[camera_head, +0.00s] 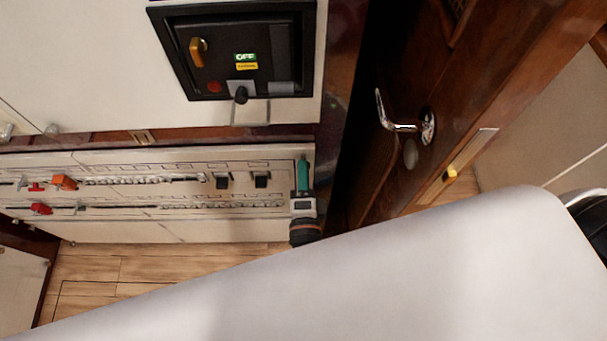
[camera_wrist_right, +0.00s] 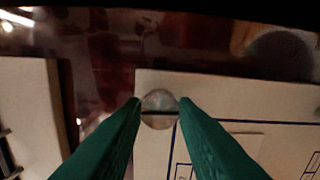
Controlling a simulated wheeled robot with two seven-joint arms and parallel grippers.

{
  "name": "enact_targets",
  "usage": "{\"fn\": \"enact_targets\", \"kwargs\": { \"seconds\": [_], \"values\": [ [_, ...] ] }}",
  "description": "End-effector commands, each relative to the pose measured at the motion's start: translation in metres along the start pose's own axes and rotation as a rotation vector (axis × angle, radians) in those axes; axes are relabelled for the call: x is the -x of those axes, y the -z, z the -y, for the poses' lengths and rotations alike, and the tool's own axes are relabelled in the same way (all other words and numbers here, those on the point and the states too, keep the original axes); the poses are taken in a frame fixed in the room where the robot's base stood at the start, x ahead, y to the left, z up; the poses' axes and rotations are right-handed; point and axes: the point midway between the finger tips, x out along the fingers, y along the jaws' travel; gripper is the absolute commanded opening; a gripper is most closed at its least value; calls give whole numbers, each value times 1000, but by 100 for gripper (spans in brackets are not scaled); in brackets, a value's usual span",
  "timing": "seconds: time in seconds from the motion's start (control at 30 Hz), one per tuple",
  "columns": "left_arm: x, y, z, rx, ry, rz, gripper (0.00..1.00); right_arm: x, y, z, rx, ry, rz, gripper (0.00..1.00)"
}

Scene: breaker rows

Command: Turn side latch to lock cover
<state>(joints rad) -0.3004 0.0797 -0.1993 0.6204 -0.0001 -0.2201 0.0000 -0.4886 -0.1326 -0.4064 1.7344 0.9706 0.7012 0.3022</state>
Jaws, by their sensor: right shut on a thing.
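The side latch (camera_wrist_right: 158,108) is a small round, silvery knob with a dark slot across it. In the right wrist view it sits at the corner edge of the pale panel cover (camera_wrist_right: 220,88). My right gripper (camera_wrist_right: 160,104) has its green fingertips on either side of the latch, shut on it. In the head view the right gripper (camera_head: 303,160) is at the right end of the lower breaker panel (camera_head: 140,220) and hides the latch there. My left gripper is in neither view.
Above hangs a black switch box (camera_head: 240,50) with a yellow handle and an OFF label. Breaker rows carry red and orange clips (camera_head: 64,182) and black switches (camera_head: 261,180). A wooden door with a metal handle (camera_head: 400,126) stands to the right. My pale arm fills the foreground.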

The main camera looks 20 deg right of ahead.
Motion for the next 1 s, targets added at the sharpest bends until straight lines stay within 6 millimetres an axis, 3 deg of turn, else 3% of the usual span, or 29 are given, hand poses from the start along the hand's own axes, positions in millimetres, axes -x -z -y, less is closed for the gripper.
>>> {"fn": "enact_targets", "kwargs": {
  "seconds": [0.73, 0.77, 0.8, 0.9, 1.0],
  "values": [
    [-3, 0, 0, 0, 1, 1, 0, 0, 0, 1, -92, 2, -1, 4],
    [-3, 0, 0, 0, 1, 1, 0, 0, 0, 1, -92, 2, -1, 28],
    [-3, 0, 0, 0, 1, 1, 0, 0, 0, 1, -92, 2, -1, 35],
    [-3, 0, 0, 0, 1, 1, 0, 0, 0, 0, -91, 2, -1, 48],
    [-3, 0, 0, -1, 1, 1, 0, 0, 0, 0, -91, 1, -1, 48]
  ]
}}
